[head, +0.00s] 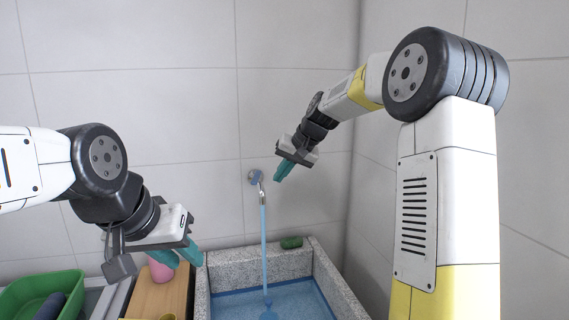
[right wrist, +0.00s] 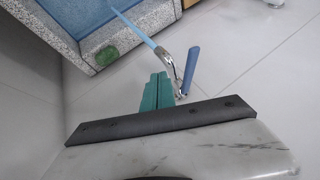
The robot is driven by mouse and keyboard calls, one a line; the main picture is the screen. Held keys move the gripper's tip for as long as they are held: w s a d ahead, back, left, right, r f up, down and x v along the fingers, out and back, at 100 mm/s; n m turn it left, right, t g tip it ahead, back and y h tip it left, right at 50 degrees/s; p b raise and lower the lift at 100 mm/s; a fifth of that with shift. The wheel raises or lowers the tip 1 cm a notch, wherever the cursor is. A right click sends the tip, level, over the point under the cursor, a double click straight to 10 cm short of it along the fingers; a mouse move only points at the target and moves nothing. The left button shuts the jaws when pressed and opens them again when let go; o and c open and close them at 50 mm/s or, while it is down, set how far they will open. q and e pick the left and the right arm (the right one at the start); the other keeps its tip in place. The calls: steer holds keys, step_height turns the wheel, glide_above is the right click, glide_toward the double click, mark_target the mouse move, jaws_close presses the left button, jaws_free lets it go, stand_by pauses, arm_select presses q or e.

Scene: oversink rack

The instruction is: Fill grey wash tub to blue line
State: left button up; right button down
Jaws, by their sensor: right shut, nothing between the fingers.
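The grey speckled wash tub (head: 225,268) is at the bottom of the head view. A dark blue line (head: 237,291) runs along its inner wall. Bluish water (head: 295,300) lies in the tub, its surface close to the line; the exact gap is hard to tell. The wall tap (head: 256,177) pours a blue stream (head: 264,240) into the tub. In the right wrist view the tap's blue lever (right wrist: 191,70) stands out. My right gripper (head: 283,172) is shut and empty, beside the tap. My left gripper (head: 182,258) is open and empty, left of the tub.
A green sponge (head: 291,243) lies on the tub's back rim. A green basin (head: 40,293) with a dark item in it, a pink object (head: 160,270) and a wooden board (head: 158,298) are at the lower left. Tiled walls close off the back and right.

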mark_target(257, 177)
steer(key=shift+w+a+f, duration=0.1)
steer(key=shift+w+a, duration=0.05)
steer(key=shift+a, duration=0.9)
steer(key=shift+w+a, duration=0.1)
steer(key=shift+a, duration=0.95)
